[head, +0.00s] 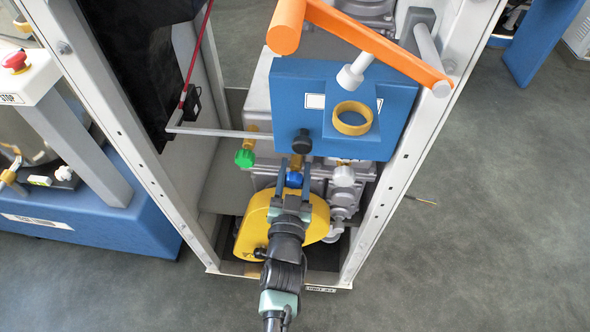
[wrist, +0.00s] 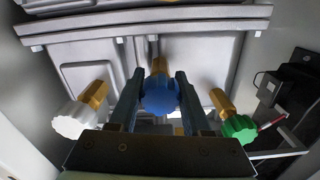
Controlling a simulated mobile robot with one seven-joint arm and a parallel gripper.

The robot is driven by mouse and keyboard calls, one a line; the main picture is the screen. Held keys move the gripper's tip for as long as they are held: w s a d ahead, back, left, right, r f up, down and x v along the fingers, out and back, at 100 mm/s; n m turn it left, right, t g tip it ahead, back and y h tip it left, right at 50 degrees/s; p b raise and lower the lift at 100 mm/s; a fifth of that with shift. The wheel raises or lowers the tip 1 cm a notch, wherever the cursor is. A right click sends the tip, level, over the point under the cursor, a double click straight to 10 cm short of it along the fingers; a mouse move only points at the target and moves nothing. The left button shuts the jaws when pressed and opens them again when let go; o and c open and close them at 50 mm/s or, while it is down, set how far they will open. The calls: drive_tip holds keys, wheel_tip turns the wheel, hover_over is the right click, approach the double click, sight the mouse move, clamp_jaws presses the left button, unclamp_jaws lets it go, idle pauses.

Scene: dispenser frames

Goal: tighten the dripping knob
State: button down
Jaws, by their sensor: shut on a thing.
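Three knobs on brass stems sit in a row under the blue dispenser box: a green knob (head: 245,158), a blue knob (head: 294,180) and a white knob (head: 343,176). In the wrist view the white knob (wrist: 70,122) is at left, the blue knob (wrist: 160,97) in the middle and the green knob (wrist: 238,128) at right. My gripper (head: 294,170) is shut on the blue knob, one finger on each side of it. The gripper (wrist: 160,80) points up its brass stem. I cannot make out drops at any knob.
The blue box (head: 285,105) with a black knob (head: 302,142) and a brass ring (head: 352,118) is just above. An orange handle (head: 370,45) slants over it. Metal frame posts (head: 385,210) stand on both sides. A grey bar (head: 215,132) juts in at left, near the green knob.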

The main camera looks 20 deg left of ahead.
drive_tip(key=m+b, duration=0.1)
drive_tip(key=m, duration=0.4)
drive_tip(key=shift+f+m, duration=0.1)
drive_tip(key=shift+m, duration=0.2)
drive_tip(key=m+b, duration=0.1)
drive_tip(key=m, duration=0.4)
drive_tip(key=shift+m, duration=0.3)
drive_tip(key=shift+c, duration=1.8)
unclamp_jaws()
drive_tip(key=v, duration=1.3)
